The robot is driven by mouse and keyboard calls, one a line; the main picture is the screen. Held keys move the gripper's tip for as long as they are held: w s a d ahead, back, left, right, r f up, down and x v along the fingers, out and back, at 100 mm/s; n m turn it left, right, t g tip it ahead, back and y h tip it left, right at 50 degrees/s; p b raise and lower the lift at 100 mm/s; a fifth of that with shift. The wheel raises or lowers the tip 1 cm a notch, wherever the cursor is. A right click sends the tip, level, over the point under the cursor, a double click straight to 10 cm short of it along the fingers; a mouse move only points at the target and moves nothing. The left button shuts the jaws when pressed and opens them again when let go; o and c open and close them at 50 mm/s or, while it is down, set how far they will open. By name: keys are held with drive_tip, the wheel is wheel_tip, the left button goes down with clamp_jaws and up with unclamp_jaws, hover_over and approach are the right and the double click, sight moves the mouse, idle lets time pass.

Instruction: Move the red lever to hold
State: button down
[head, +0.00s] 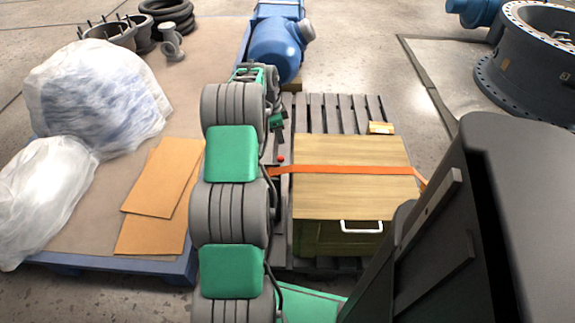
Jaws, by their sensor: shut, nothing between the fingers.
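My grey and green arm runs up the middle of the head view. My gripper (279,128) is small and partly hidden beside the far end of the arm, over the dark pallet; it is shut and empty. A small red spot (281,159) shows just below it, right of the arm. I cannot tell whether this is part of the red lever. No whole lever and no hold mark can be made out; the arm covers part of this area. I cannot tell whether the gripper touches anything.
A wooden crate (350,190) with an orange strap (345,170) and white handle (361,227) stands right of the arm. A blue machine (277,47) stands behind. Left are plastic-wrapped bundles (95,95) and cardboard sheets (160,190). A large flanged valve body (500,85) stands far right.

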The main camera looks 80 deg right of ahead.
drive_tip(key=shift+s+d+f, duration=0.15)
drive_tip(key=shift+s, duration=0.25)
wheel_tip(320, 180, down, 10)
drive_tip(key=s+d+b, duration=0.1)
drive_tip(key=b, duration=0.1)
drive_tip(key=shift+s, duration=0.25)
drive_tip(key=shift+w, duration=0.15)
